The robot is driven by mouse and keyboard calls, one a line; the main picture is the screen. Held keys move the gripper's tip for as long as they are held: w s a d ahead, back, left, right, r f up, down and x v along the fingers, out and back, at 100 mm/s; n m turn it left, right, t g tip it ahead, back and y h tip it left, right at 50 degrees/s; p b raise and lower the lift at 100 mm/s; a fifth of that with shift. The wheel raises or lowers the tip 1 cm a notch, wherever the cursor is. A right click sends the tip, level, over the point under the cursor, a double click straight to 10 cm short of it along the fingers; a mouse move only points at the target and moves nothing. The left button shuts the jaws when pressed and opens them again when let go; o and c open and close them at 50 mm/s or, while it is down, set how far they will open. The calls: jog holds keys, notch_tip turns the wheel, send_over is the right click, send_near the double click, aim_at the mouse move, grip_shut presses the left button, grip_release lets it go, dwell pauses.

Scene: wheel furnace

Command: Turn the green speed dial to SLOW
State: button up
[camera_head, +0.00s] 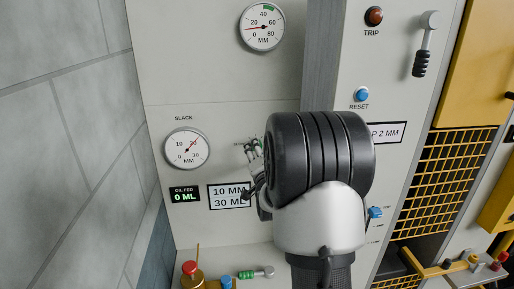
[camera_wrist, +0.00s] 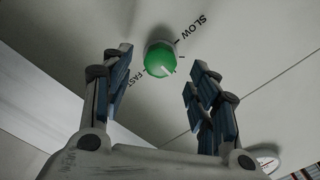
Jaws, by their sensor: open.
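The green speed dial (camera_wrist: 160,58) sits on a pale panel in the wrist view, with a short white mark at its lower right rim. The word SLOW (camera_wrist: 189,28) is printed to its upper right and FAST (camera_wrist: 135,79) to its lower left. The white mark points at neither word. My gripper (camera_wrist: 159,64) is open, with one blue-padded finger to each side of the dial in the picture and a gap to both. I cannot tell how far the tips are from the panel. In the head view my dark wrist covers part of the panel, and I cannot make out the dial.
The panel holds a slack gauge (camera_head: 187,149), an upper gauge (camera_head: 262,27), an oil display (camera_head: 185,195) reading 0 ML, a blue reset button (camera_head: 361,94), a red trip lamp (camera_head: 374,16) and a lever (camera_head: 425,44). A green-handled lever (camera_head: 256,272) lies low. A grey wall (camera_head: 65,120) bounds the left.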

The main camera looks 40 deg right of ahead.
jog(key=shift+x, duration=1.45)
jog(key=c, duration=1.1)
jog(key=shift+o, duration=0.2)
jog(key=shift+f+n+b, duration=0.1)
jog(key=shift+n+b, duration=0.3)
jog(key=shift+b, duration=0.2)
jog(key=n+b, duration=0.8)
jog(key=b, duration=0.2)
jog(key=n+b, duration=0.9)
jog(key=b, duration=0.1)
jog(key=shift+r, duration=0.2)
